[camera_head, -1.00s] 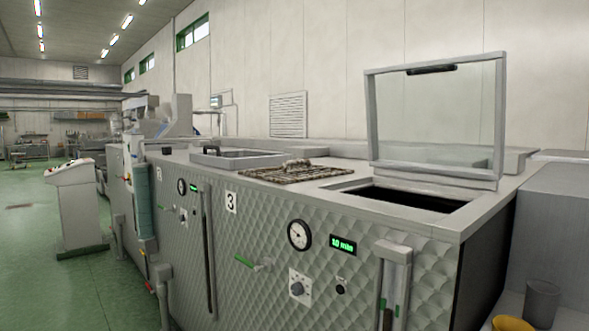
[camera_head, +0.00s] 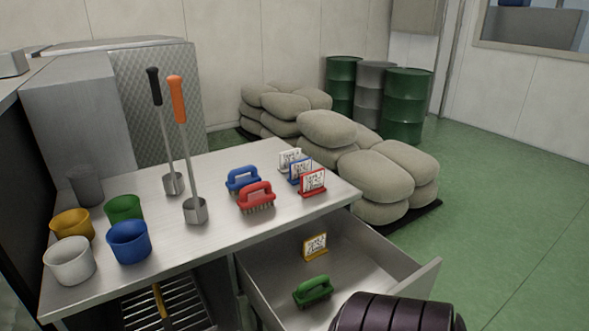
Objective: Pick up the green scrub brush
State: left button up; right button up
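The green scrub brush (camera_head: 313,290) lies in the open drawer (camera_head: 262,285) under the steel table, near the drawer's front. A dark rounded part, likely of my own arm or body, shows at the bottom edge just right of the brush. Neither of my grippers can be seen in the head view.
On the steel table (camera_head: 225,228) stand a blue brush (camera_head: 243,179), a red brush (camera_head: 256,197), several cups, two ladles (camera_head: 195,208) and several small signs (camera_head: 312,181). A yellow-framed sign (camera_head: 315,246) stands in the drawer. Sacks (camera_head: 372,180) and drums (camera_head: 406,105) stand behind. Green floor at right is clear.

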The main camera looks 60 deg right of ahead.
aim_at(311, 290)
jog(key=z, duration=2.15)
